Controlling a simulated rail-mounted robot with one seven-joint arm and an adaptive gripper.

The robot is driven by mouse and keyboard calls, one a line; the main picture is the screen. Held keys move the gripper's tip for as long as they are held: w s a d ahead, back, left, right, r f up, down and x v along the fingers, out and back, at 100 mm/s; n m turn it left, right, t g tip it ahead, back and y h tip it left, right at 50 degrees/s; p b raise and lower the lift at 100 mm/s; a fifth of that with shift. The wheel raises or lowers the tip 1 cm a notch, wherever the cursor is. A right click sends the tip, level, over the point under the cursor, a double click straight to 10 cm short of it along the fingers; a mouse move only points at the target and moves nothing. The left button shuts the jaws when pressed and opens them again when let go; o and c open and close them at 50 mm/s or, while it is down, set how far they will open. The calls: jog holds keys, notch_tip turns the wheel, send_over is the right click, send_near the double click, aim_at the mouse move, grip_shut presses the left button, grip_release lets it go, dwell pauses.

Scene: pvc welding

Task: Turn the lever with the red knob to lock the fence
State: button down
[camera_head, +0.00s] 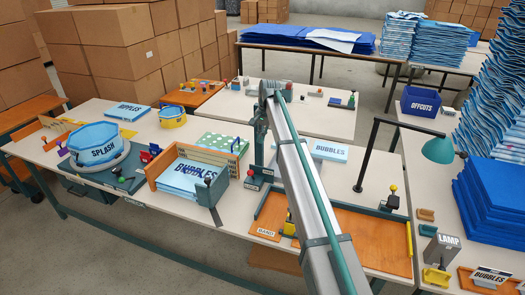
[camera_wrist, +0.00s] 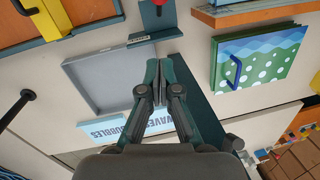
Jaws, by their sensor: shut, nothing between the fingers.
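The red knob (camera_wrist: 158,3) shows at the top edge of the wrist view, partly cut off. It sits by a dark teal base with a small label strip (camera_wrist: 155,39). My gripper (camera_wrist: 157,85) is in the middle of the wrist view, its two dark fingers together and empty. The fingertips are apart from the red knob, which lies farther up the picture. A dark teal bar (camera_wrist: 205,105) runs slantwise beside and behind the fingers; I cannot tell whether it is the fence.
A grey tray (camera_wrist: 85,85) lies left of the fingers. A green dotted booklet (camera_wrist: 258,60) lies to the right. In the head view, a green lamp (camera_head: 438,149) stands on the right and a Bubbles stack (camera_head: 190,178) in the centre.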

jog(key=s+a+f+p, duration=0.1)
jog(key=f+p, duration=0.1)
jog(key=f, duration=0.4)
jog(key=s+a+f+p, duration=0.2)
jog(key=f+p, duration=0.1)
jog(key=f, duration=0.3)
jog(key=shift+w, duration=0.1)
jog(key=shift+f, duration=0.1)
